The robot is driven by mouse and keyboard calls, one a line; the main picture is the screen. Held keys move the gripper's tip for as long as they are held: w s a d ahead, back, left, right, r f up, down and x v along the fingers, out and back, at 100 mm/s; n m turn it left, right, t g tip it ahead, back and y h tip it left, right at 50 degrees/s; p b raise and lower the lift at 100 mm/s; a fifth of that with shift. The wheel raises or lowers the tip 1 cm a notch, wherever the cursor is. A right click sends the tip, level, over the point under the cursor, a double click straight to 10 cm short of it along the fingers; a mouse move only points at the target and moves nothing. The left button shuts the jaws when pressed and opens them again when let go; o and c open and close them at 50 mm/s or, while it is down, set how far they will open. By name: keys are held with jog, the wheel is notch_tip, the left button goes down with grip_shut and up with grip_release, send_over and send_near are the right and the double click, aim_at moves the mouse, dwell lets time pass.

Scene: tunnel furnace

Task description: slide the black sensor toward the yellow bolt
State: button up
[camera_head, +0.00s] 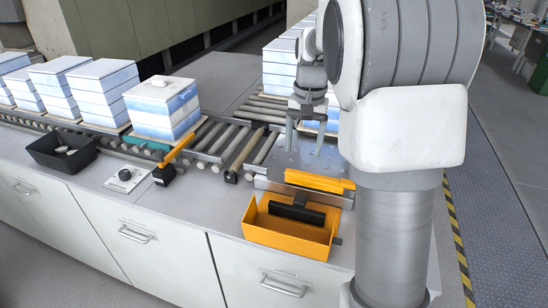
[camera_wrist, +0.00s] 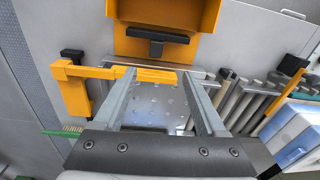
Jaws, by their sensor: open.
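My gripper (camera_head: 306,148) is open and empty, pointing down over a perforated metal plate (camera_head: 290,160). In the wrist view its two fingers (camera_wrist: 160,76) stand apart, with a yellow bar (camera_wrist: 152,76) behind their tips; contact cannot be told. This yellow bar also shows in the head view (camera_head: 320,181) along the plate's front edge. A small black block (camera_head: 231,177) sits at the roller frame's front edge, left of the plate. Another black block (camera_head: 163,176) sits under a slanted yellow rod (camera_head: 180,147). Which black piece is the sensor, and which yellow piece the bolt, I cannot tell.
An orange bin (camera_head: 262,235) with a black bar (camera_head: 297,214) stands in front of the plate. White-blue stacked boxes (camera_head: 163,106) stand on the roller conveyor at left. A black tray (camera_head: 50,140) and a knob panel (camera_head: 126,178) lie on the counter. My arm hides the right side.

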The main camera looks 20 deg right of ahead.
aim_at(300, 198)
jog(key=shift+m+g, duration=0.3)
jog(key=w+f, duration=0.1)
jog(key=f, duration=0.5)
jog(key=d+f, duration=0.1)
jog(key=f, duration=0.6)
jog(key=w+f, duration=0.1)
jog(key=f, duration=0.6)
jog(key=shift+w+d, duration=0.25)
jog(key=shift+w, duration=0.1)
grip_shut()
jog(key=shift+r, duration=0.1)
